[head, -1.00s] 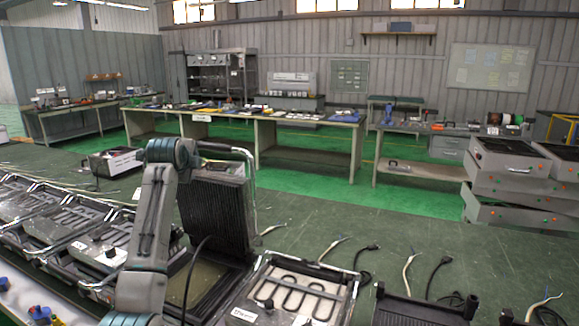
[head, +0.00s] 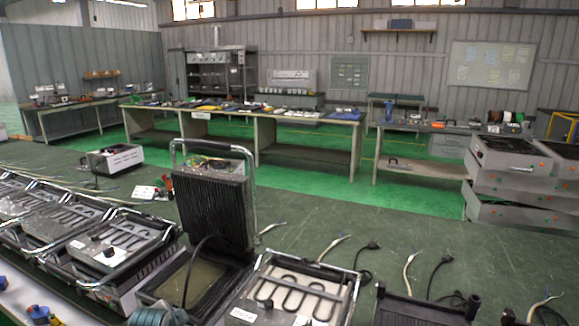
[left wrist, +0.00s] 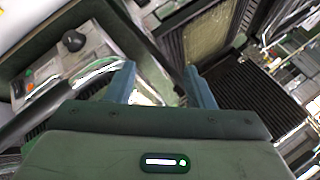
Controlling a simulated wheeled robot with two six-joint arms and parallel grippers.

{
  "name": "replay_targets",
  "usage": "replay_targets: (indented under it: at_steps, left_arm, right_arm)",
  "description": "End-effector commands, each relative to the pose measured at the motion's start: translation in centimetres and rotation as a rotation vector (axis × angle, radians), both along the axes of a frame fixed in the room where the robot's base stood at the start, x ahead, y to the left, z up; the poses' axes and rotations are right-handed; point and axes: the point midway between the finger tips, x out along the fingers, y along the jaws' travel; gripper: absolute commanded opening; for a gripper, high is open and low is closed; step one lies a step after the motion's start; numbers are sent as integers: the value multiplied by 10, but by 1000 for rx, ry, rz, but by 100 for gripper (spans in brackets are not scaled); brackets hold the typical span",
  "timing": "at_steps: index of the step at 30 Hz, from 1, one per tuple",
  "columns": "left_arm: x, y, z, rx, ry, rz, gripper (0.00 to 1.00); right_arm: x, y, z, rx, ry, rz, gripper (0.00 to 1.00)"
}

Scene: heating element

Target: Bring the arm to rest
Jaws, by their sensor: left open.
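My left gripper (left wrist: 163,88) shows in the left wrist view with its two blue-grey fingers apart and nothing visible between them. In the head view only a piece of my left arm shows at the bottom edge, and its gripper is out of that picture. An opened contact grill stands in front, its ribbed lid (head: 213,210) upright; the ribbed lid also shows at the right of the left wrist view (left wrist: 262,98). The grill's flat lower part (head: 192,280) lies below it. My right gripper is in neither view.
Several grill units with exposed heating coils (head: 125,236) stand in a row at the left. Another coil unit (head: 292,290) is right of the opened grill. Cables (head: 440,265) lie on the green surface. A stack of grey boxes (head: 515,180) stands at the right.

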Motion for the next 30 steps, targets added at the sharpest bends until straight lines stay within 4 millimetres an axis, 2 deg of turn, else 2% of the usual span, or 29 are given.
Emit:
replay_targets:
  at_steps: [1, 6, 12, 18, 30]
  left_arm:
    - [-29, 0, -18, -32, 29, 41, 49]
    - [-121, -2, -59, -148, 108, 206, 49]
    - [-224, -5, -81, -262, 194, 399, 49]
    - [-286, -7, -83, -326, 243, 526, 49]
    - [-365, -10, -74, -394, 304, 694, 49]
  right_arm:
    - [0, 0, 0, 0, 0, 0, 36]
    - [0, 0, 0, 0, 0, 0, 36]
    - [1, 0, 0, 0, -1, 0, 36]
    - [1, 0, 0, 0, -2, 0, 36]
    - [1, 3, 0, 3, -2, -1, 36]
